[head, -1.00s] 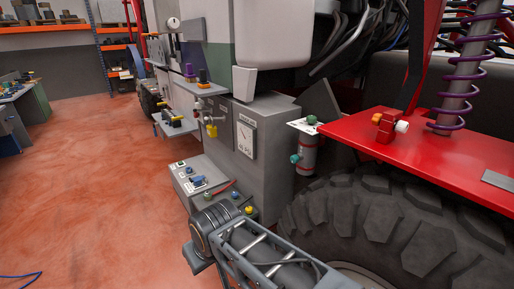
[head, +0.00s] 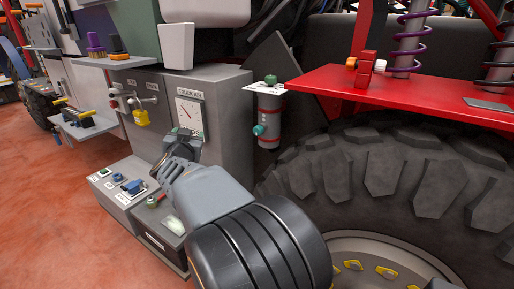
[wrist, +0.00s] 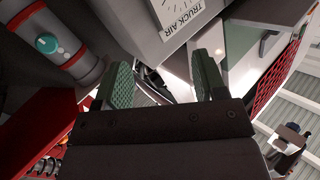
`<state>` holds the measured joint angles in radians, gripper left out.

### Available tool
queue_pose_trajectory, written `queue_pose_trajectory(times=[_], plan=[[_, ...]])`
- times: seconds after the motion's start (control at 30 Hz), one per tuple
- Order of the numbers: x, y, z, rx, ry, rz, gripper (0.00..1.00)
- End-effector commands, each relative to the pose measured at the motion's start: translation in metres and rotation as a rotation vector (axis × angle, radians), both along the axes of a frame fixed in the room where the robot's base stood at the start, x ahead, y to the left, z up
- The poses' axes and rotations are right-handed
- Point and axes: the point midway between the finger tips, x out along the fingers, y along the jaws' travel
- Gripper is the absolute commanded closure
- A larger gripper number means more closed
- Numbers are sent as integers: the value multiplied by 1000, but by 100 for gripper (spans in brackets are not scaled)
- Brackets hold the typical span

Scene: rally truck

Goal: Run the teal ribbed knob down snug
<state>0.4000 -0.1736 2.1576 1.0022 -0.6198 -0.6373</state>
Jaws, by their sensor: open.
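A teal knob (head: 260,130) sticks out from the front of a grey canister (head: 269,112) with red bands. It also shows in the wrist view (wrist: 46,43), at the upper left. A darker green knob (head: 270,80) sits above the canister by a white label plate. I cannot make out ribs on either knob. My gripper (head: 183,148) is open and empty, in front of the grey cabinet below the gauge, left of the canister and apart from it. In the wrist view its green-padded fingers (wrist: 163,76) are spread, with the teal knob outside them.
The grey cabinet carries a TRUCK AIR gauge (head: 190,115) behind my gripper. A red fender shelf (head: 400,88) and a large tyre (head: 380,175) are right of the canister. A low control box (head: 125,190) stands at left. Open floor (head: 50,195) lies further left.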

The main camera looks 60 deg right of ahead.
Motion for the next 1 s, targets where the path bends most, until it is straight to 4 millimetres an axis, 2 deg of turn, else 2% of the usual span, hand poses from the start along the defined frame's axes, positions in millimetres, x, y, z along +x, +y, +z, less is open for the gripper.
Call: queue_pose_trajectory(times=[0.03,0.13,0.3,0.4,0.57,1.0], plan=[[-13,-24,-19,-14,-10,-122,35],[-41,-59,-33,-36,-13,-340,35],[-77,-87,-50,-48,8,-579,35],[-87,-98,-53,-50,19,-647,35],[-92,-120,-54,-52,23,-675,35],[-92,-200,-54,-50,22,-670,35]])
